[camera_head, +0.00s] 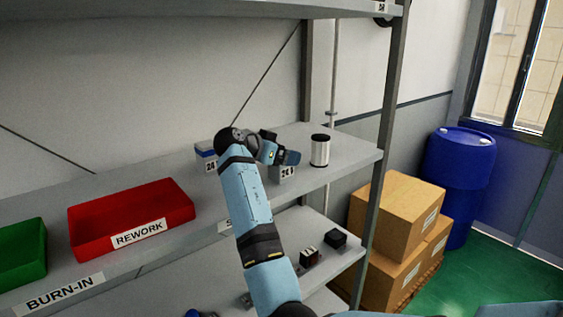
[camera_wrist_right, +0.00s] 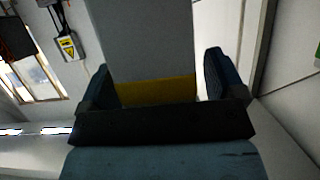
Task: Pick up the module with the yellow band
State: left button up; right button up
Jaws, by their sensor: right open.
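The module with the yellow band (camera_wrist_right: 152,92) shows in the right wrist view as a grey body with a yellow strip at its near end. It lies between the two fingers of my right gripper (camera_wrist_right: 158,70), with a visible gap on the right side. In the head view my right gripper (camera_head: 279,151) is over the upper shelf, at a grey module (camera_head: 284,174) labelled 24 V. The gripper hides the top of that module, so its band does not show there. My right gripper is open. My left gripper is not in view.
A module with a blue top (camera_head: 206,151) stands left of my right wrist. A metallic cylinder (camera_head: 320,150) stands close to the right. A red REWORK bin (camera_head: 95,222) and green bin (camera_head: 20,255) are at left. A shelf post (camera_head: 378,170) rises at the right.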

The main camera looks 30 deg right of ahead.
jog(key=shift+a, duration=0.1)
jog(key=c, duration=1.1)
jog(key=shift+c, duration=0.2)
notch_tip(320, 180, up, 20)
jog(key=b, duration=0.4)
jog(key=shift+b, duration=0.4)
